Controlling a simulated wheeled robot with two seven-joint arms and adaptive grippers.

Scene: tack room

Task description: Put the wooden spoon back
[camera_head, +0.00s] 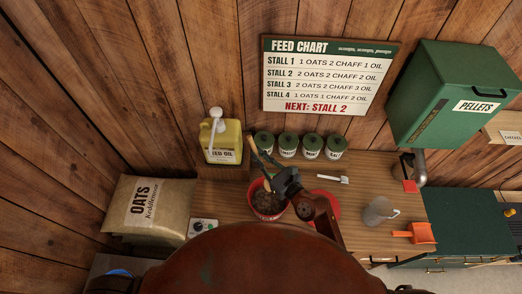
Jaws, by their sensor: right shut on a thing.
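The wooden spoon (254,150) is a thin, light brown stick, tilted, with its upper end near the oil jug. Its lower part runs down toward the left red bucket (253,209), which holds a brown feed mix. My right gripper (271,169) is dark and shut on the spoon, above the back of that bucket. Its fingers hide part of the spoon, and I cannot tell whether the lower end touches the feed. My left gripper is not in view.
A yellow oil jug (231,137) with a white pump and several green-lidded jars (311,147) stand behind. A second red bucket (332,204) is partly behind my right arm. A white scoop (333,179), grey jug (376,212) and orange scoop (422,233) lie right; an oats sack (150,207) stands left.

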